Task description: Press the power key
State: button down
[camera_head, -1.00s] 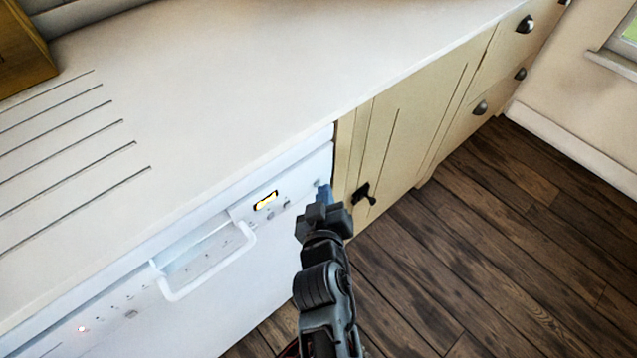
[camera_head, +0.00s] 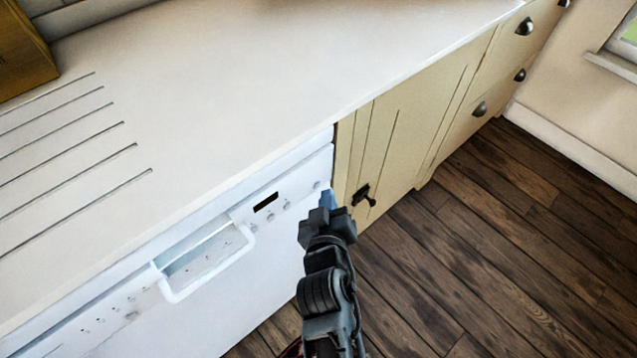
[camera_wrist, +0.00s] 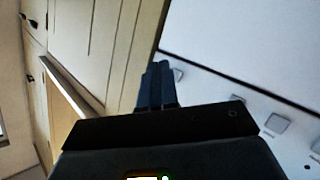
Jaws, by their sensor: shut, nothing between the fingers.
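The white dishwasher (camera_head: 240,285) has a control panel along its top edge, with a dark, blank display (camera_head: 265,202) and several small keys. The key at the panel's right end (camera_head: 317,184) is the nearest to my gripper; it also shows beside the fingertips in the wrist view (camera_wrist: 178,75). I cannot read labels to confirm which is the power key. My gripper (camera_head: 328,199) is shut and empty, its blue fingers (camera_wrist: 157,82) just right of and below that end key. They appear slightly apart from it. No indicator lights show on the panel.
A pale worktop (camera_head: 240,80) overhangs the dishwasher. A cream cupboard (camera_head: 400,135) with a dark latch (camera_head: 364,195) stands close to the right of my gripper. The wooden floor (camera_head: 480,250) is clear at the right.

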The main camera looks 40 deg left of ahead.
jog(key=d+p, duration=0.3)
jog(key=d, duration=0.3)
jog(key=shift+s, duration=0.25)
dwell(0.3)
dwell(0.4)
